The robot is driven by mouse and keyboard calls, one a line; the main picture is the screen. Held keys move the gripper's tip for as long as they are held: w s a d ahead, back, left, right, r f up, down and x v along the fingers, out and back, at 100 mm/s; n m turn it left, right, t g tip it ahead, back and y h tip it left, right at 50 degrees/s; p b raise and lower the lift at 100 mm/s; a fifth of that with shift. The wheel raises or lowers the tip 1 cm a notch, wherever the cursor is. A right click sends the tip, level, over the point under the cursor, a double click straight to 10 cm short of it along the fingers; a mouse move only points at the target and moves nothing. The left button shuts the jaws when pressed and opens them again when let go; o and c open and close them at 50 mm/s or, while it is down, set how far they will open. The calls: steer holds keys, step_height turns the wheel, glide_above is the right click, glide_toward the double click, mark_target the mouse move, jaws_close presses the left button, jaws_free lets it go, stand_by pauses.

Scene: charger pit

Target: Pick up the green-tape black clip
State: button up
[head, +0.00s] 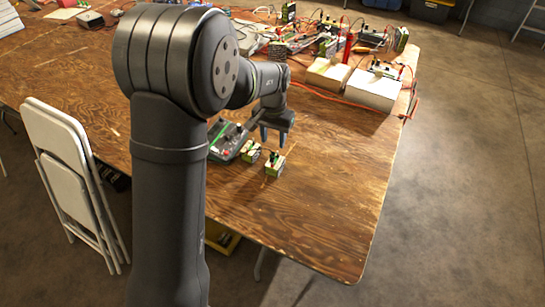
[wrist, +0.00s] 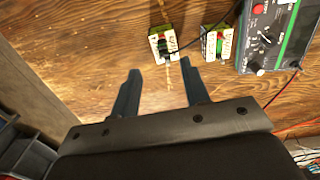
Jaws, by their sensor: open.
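My gripper (wrist: 160,67) is open and empty, its two blue-grey fingers apart above the wooden table; in the head view (head: 273,137) it hangs over the table, fingers down. I cannot tell surely which part is the green-tape black clip.
A grey meter-like device (wrist: 272,35) stands right of the blocks, and a black cable runs from it over the blocks. Boxes (head: 372,91), wires and tools crowd the table's far end. The table's near right part (head: 330,210) is clear.

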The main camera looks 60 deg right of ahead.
mark_target(272, 154)
step_height(272, 154, down, 10)
steer(key=shift+w+r, duration=0.15)
steer(key=shift+r, duration=0.05)
steer(key=c, duration=0.9)
